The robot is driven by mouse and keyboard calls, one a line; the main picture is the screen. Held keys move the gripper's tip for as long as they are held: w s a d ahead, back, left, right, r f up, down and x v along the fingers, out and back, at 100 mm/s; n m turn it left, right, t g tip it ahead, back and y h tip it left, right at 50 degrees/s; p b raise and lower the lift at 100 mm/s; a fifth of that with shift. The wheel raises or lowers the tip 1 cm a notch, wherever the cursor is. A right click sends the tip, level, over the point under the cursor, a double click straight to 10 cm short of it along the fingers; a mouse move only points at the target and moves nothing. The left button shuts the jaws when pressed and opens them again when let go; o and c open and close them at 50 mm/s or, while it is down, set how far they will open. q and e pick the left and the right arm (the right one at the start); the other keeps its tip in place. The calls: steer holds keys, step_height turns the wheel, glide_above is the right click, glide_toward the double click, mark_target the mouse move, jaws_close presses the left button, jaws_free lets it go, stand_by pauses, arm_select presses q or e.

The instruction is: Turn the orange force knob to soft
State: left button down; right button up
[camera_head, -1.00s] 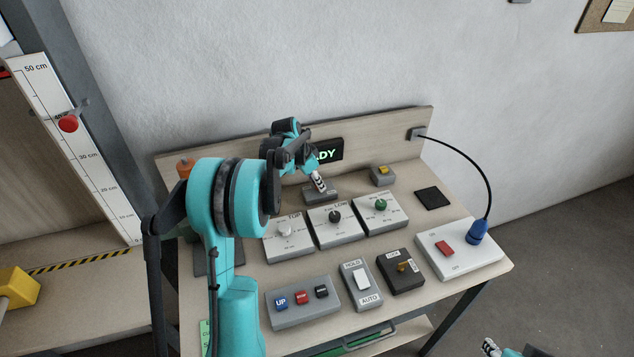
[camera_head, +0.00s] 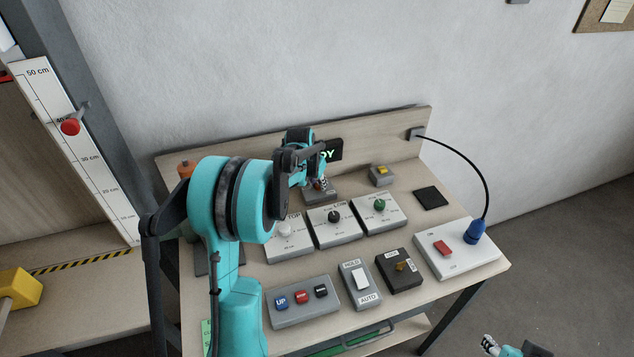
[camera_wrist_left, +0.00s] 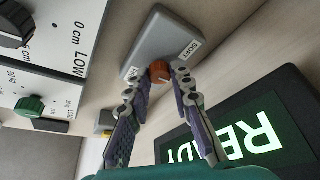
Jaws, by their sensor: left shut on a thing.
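The orange force knob (camera_wrist_left: 160,72) sits on a grey box (camera_wrist_left: 168,38) in the left wrist view. A SOFT label (camera_wrist_left: 191,49) is on the box beside it. My left gripper (camera_wrist_left: 155,76) has a finger on each side of the knob and is shut on it. In the head view the grey box (camera_head: 322,196) stands in front of the back panel, with my left gripper (camera_head: 320,184) over it, largely hiding the knob. I cannot make out which way the knob points. My right gripper (camera_head: 489,345) is at the bottom right edge, far from the box.
A lit READY display (camera_wrist_left: 235,130) is close beside my left gripper. White, black and green knobs (camera_head: 379,205) stand on panels in front of the box. A yellow button box (camera_head: 381,175) is to its right. A blue plug (camera_head: 475,232) with a black cable is further right.

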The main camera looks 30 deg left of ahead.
stand_by(0.3)
arm_select(q)
steer(key=c, duration=1.3)
jaws_free()
steer(key=v, duration=1.2)
